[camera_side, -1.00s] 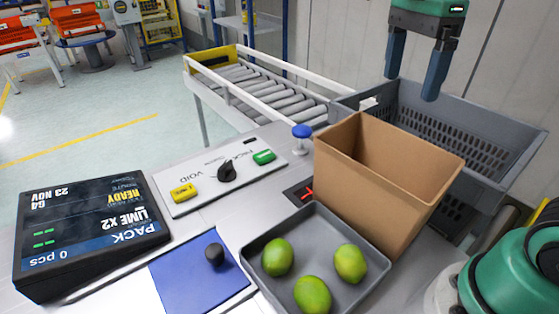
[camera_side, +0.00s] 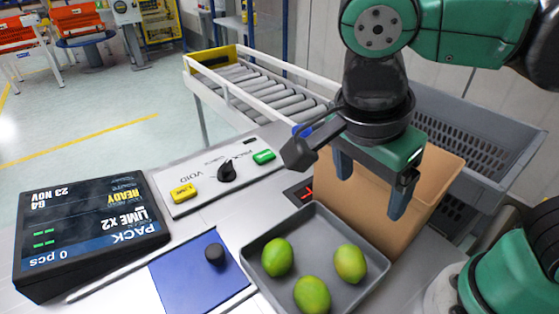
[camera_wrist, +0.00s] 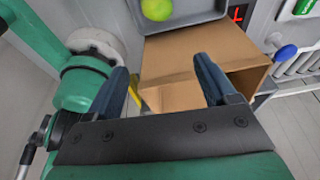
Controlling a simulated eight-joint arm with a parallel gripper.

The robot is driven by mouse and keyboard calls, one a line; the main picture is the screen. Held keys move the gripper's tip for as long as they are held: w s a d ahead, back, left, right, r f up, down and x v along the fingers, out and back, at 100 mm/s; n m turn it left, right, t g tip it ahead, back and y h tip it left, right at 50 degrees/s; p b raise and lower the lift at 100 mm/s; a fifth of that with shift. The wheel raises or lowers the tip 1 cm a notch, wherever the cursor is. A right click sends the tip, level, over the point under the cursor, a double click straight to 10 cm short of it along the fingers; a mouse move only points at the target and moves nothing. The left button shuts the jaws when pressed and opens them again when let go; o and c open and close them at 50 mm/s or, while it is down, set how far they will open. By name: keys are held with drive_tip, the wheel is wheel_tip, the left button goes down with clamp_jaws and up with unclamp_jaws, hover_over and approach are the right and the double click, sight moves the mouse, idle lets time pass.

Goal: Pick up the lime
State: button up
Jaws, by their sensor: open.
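Three green limes lie in a dark grey tray (camera_side: 257,242): a left lime (camera_side: 277,257), a front lime (camera_side: 312,294) and a right lime (camera_side: 350,263). My gripper (camera_side: 371,193) is open and empty, its two blue-grey fingers pointing down in front of the cardboard box, behind and above the tray. In the wrist view, my gripper (camera_wrist: 165,80) has its fingers wide apart over the cardboard box, with one lime (camera_wrist: 157,9) in the tray at the top edge. The other limes are out of that view.
An open cardboard box (camera_side: 440,168) stands right behind the tray. A grey crate (camera_side: 478,128) and a roller conveyor (camera_side: 265,92) lie farther back. A control panel (camera_side: 215,178), a blue plate (camera_side: 195,272) and a display (camera_side: 88,228) are at left.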

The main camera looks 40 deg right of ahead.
approach(350, 257)
drive_tip(key=x, duration=0.5)
drive_tip(key=shift+x, duration=2.85)
drive_tip(key=c, duration=0.9)
